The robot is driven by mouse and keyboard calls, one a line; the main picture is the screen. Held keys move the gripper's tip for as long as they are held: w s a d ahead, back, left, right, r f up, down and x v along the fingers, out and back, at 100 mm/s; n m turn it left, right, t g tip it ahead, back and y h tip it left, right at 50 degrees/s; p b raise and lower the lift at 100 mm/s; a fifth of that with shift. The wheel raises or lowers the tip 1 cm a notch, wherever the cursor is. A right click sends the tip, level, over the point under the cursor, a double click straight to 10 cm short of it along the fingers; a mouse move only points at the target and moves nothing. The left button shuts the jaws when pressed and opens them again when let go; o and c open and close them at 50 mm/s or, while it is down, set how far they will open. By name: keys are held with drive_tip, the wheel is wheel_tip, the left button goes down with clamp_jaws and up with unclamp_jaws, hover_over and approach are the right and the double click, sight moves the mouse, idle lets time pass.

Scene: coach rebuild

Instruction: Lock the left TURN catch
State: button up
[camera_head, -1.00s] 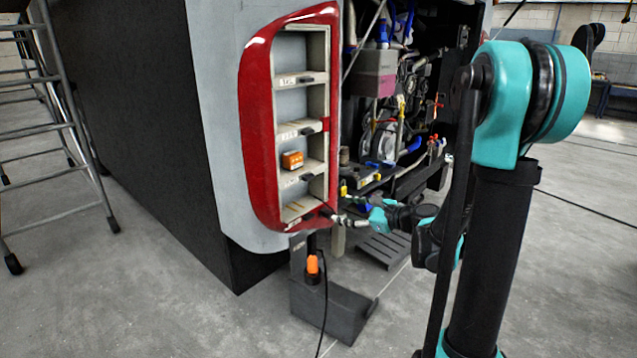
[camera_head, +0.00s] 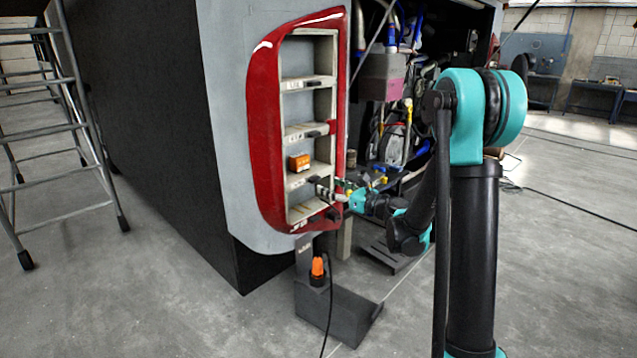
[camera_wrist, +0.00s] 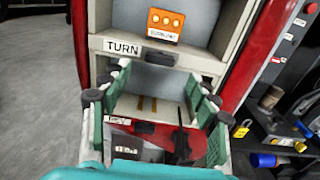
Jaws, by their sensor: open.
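The TURN label (camera_wrist: 122,47) is on the left of a pale shelf lip in the red-framed panel (camera_head: 265,130). A dark block (camera_wrist: 160,58) sits at that lip, right of the label; I cannot tell whether it is the catch or how it is turned. My gripper (camera_wrist: 158,74) is open and empty, its green-sided fingers spread in front of the compartment below the label. It also shows in the head view (camera_head: 322,188), at the panel's lower part. Below, between the fingers, are a second small label (camera_wrist: 118,120), a red piece (camera_wrist: 145,127) and a black part (camera_wrist: 181,145).
An orange box (camera_wrist: 165,22) stands on the shelf above the TURN label, also in the head view (camera_head: 299,162). An open bay of hoses and machinery (camera_head: 395,140) lies to the right. A grey stand (camera_head: 335,310) with an orange-topped item is below. A ladder (camera_head: 50,130) stands left.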

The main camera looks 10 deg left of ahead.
sight(317, 181)
drive_tip(key=shift+x, duration=3.15)
drive_tip(key=c, duration=1.2)
